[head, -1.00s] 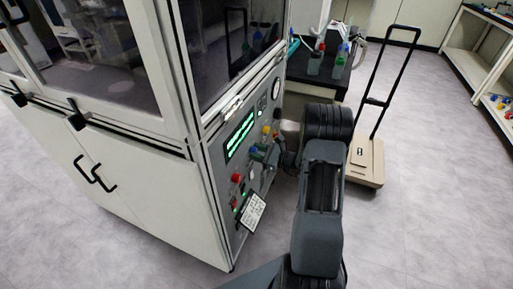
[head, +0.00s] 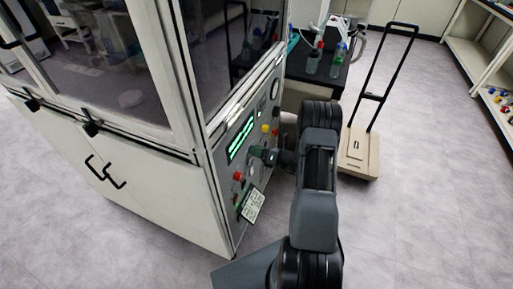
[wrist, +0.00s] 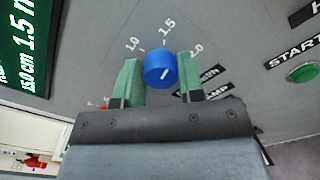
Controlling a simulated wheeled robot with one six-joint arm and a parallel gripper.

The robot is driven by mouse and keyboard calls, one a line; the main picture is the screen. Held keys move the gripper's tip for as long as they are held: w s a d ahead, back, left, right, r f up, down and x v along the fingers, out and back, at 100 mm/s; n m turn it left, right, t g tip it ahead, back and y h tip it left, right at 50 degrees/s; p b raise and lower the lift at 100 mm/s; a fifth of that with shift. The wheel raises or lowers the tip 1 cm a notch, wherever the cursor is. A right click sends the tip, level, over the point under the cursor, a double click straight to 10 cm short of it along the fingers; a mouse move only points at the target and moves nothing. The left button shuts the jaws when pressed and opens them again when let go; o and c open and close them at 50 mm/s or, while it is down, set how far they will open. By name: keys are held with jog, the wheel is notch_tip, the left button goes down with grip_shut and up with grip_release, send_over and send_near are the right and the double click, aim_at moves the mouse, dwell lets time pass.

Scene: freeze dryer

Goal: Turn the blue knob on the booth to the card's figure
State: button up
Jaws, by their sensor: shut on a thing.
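In the head view my gripper (head: 266,156) reaches the panel of the booth (head: 221,160) and hides the knob. The white card (head: 252,205) hangs low on the panel; its writing is too small to read.
A lit green display (wrist: 25,40) reads 15.0 cm and 1.5, cut off. A green START button (wrist: 303,72) is to the right. A red knob (head: 238,176) and a yellow one (head: 265,128) sit nearby. A cart (head: 358,155) stands behind my arm.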

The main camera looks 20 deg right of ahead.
jog(key=m+p, duration=0.3)
jog(key=m, duration=0.5)
jog(key=shift+f+m, duration=0.15)
jog(key=shift+m, duration=0.25)
jog(key=shift+m+p, duration=0.3)
jog(key=o, duration=0.9)
jog(key=v, duration=1.4)
jog(key=shift+b, duration=0.3)
jog(key=shift+a, duration=0.1)
